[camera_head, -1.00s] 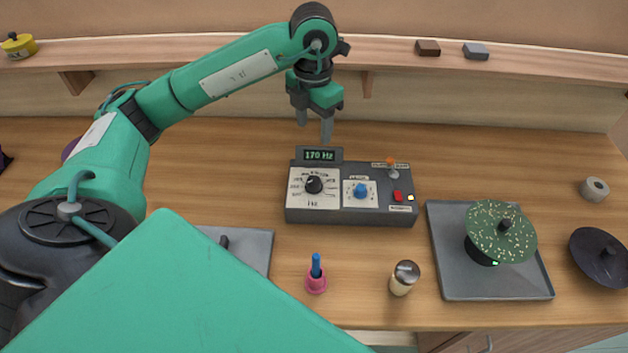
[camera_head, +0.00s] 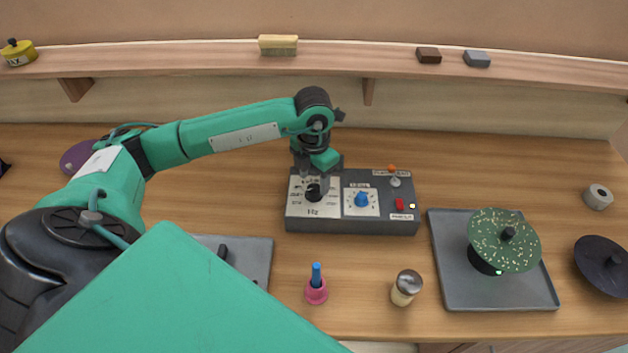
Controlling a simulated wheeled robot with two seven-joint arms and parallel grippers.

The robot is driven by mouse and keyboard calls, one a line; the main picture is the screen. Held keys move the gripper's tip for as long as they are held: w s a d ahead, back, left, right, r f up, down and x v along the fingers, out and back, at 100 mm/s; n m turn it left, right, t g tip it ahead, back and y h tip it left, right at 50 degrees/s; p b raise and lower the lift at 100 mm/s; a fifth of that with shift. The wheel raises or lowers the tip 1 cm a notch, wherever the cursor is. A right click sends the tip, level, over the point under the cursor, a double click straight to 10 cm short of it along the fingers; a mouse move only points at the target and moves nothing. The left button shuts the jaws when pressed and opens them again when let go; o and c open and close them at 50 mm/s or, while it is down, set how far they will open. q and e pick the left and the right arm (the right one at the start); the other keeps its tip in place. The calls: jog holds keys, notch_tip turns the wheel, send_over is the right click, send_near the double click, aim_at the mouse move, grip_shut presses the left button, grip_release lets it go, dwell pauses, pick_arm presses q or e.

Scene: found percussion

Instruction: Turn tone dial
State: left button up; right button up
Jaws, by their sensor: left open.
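The tone dial is a black knob (camera_head: 313,193) on a pale scale plate marked Hz, at the left of a dark grey control box (camera_head: 350,227). My left gripper (camera_head: 314,186) is open and points down over this knob, with its fingers at the knob. I cannot tell whether the fingers touch it. The gripper hides the box's display and part of the scale. My right gripper is not in view.
A grey tray (camera_head: 455,285) with a speckled green disc (camera_head: 503,238) stands right of the box. A shaker (camera_head: 406,288) and a pink cup with a blue stick (camera_head: 316,288) stand in front. A shelf (camera_head: 200,64) runs behind.

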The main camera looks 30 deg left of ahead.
aim_at(314, 188)
pick_arm(q)
notch_tip(314, 188, down, 2)
jog(key=shift+f, duration=0.6)
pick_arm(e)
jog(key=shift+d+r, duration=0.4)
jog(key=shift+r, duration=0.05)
pick_arm(q)
jog(key=shift+c, duration=0.2)
jog(key=c, duration=0.9)
jog(key=shift+f+m+b, duration=0.1)
jog(key=shift+m+b, duration=0.3)
jog(key=m+b, duration=0.2)
jog(key=b, duration=0.1)
jog(key=shift+w+f+m+b, duration=0.1)
jog(key=shift+m+b, duration=0.2)
jog(key=shift+b, duration=0.05)
jog(key=shift+m+b, duration=0.8)
jog(key=shift+b, duration=0.2)
jog(key=shift+r+m+b, duration=0.25)
jog(key=shift+m+b, duration=0.25)
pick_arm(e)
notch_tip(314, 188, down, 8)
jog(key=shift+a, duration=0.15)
